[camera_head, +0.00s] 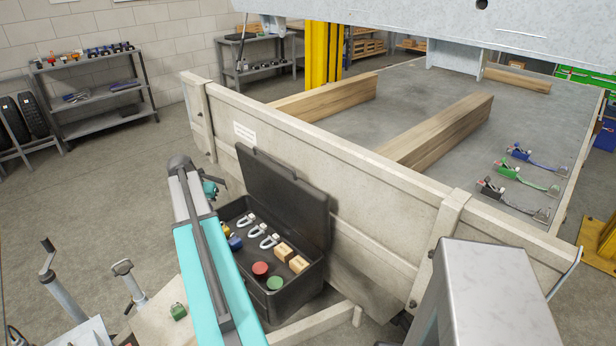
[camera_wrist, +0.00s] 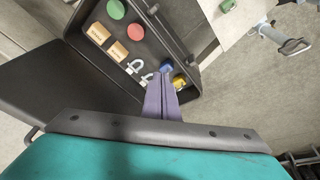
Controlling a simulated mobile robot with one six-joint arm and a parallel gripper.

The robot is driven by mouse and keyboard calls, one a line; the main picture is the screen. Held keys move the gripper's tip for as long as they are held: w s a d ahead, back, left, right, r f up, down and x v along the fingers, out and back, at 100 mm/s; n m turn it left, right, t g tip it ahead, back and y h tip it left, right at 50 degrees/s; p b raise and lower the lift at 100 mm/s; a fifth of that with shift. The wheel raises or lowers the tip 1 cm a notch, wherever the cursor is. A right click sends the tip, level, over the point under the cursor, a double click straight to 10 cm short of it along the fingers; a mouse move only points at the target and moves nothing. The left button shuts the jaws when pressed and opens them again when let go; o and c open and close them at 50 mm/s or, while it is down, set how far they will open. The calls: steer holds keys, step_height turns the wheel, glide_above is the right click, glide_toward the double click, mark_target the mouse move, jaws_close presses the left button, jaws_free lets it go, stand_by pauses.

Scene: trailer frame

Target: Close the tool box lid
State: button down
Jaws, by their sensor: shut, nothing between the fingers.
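The black tool box (camera_head: 296,302) stands beside the trailer's side wall, and its lid (camera_head: 285,195) is open, raised upright near that wall. The box also shows in the wrist view (camera_wrist: 150,40), with the lid (camera_wrist: 62,85) swung out to the left. Inside are a red and a green round piece, wooden blocks, metal shackles, and a blue and a yellow item. My gripper (camera_wrist: 161,78) is shut and empty, its fingertips over the box's end near the blue item. In the head view, my arm hides the gripper and part of the box's left end.
The trailer wall (camera_head: 370,185) rises right behind the lid. Wooden beams (camera_head: 440,130) and several ratchet straps (camera_head: 520,185) lie on the trailer bed. A small green item (camera_head: 178,311) sits on a pale surface in front. Shelves (camera_head: 95,95) stand at the back left; the floor between is clear.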

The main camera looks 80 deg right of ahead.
steer(key=s+d+r+m, duration=0.3)
steer(key=s+d+r, duration=0.2)
steer(key=s, duration=0.5)
steer(key=s+d+r+m+g, duration=0.1)
steer(key=s+d+r, duration=0.3)
steer(key=s+d, duration=0.6)
steer(key=s+d+r+m+g, duration=0.1)
steer(key=s+d+r+m, duration=0.3)
steer(key=s+d, duration=0.3)
steer(key=s+r, duration=0.1)
steer(key=s, duration=0.2)
steer(key=shift+s+d+r+m+h, duration=0.15)
steer(key=shift+r+m+h, duration=0.15)
steer(key=shift+r+h, duration=0.1)
steer(key=shift+f, duration=0.15)
steer(key=shift+p+x, duration=1.7)
steer(key=shift+x, duration=3.1)
steer(key=shift+w+a+f+p, duration=0.15)
steer(key=shift+w+a+p, duration=0.35)
steer(key=shift+a, duration=0.3)
steer(key=shift+w+a+f+p, duration=0.1)
steer(key=shift+w+a+p, duration=0.4)
steer(key=shift+a, duration=0.3)
steer(key=shift+d, duration=0.15)
steer(key=shift+s+a, duration=0.1)
steer(key=shift+a, duration=0.1)
